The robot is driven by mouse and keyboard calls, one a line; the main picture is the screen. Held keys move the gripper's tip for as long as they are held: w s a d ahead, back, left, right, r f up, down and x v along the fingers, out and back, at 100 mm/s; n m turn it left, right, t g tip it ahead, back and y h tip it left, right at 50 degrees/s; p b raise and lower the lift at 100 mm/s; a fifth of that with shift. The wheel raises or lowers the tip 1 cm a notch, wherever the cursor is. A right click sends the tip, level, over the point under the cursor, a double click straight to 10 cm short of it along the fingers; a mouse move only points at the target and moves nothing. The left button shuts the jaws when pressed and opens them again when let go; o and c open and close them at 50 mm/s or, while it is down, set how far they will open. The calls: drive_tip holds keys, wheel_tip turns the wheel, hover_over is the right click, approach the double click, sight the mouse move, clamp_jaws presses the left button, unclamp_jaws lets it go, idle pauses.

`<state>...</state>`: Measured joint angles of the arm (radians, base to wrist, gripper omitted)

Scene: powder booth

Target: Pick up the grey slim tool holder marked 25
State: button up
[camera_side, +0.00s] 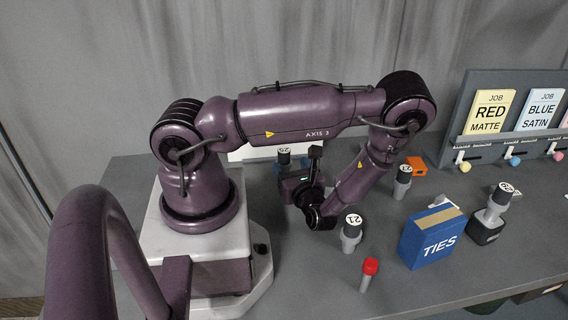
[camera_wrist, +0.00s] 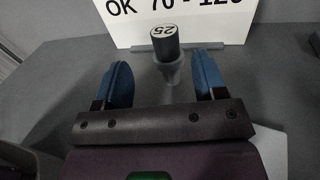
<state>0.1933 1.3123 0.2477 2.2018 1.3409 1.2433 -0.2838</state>
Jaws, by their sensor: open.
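The grey slim tool holder marked 25 (camera_wrist: 171,70) stands upright in the wrist view, with a dark top and a white number label. My gripper (camera_wrist: 163,68) is open, its two blue fingers on either side of the holder in the picture with a clear gap on each side. Whether the holder is fully between the fingertips or a little beyond them, I cannot tell. In the side view, a dark-topped holder (camera_side: 284,155) shows by my gripper (camera_side: 293,163); its lower part is hidden.
A white sign (camera_wrist: 200,18) stands close behind the holder. A holder marked 21 (camera_side: 351,236), another dark-topped holder (camera_side: 402,185), a red-capped tube (camera_side: 368,276), a blue TIES box (camera_side: 431,238), an orange block (camera_side: 416,164) and a holder on a black base (camera_side: 490,216) stand to the right.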

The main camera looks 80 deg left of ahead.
sight(286, 157)
drive_tip(key=a, duration=0.7)
drive_tip(key=shift+s+f, duration=0.25)
drive_tip(key=shift+s, duration=0.15)
drive_tip(key=shift+c, duration=0.5)
clamp_jaws()
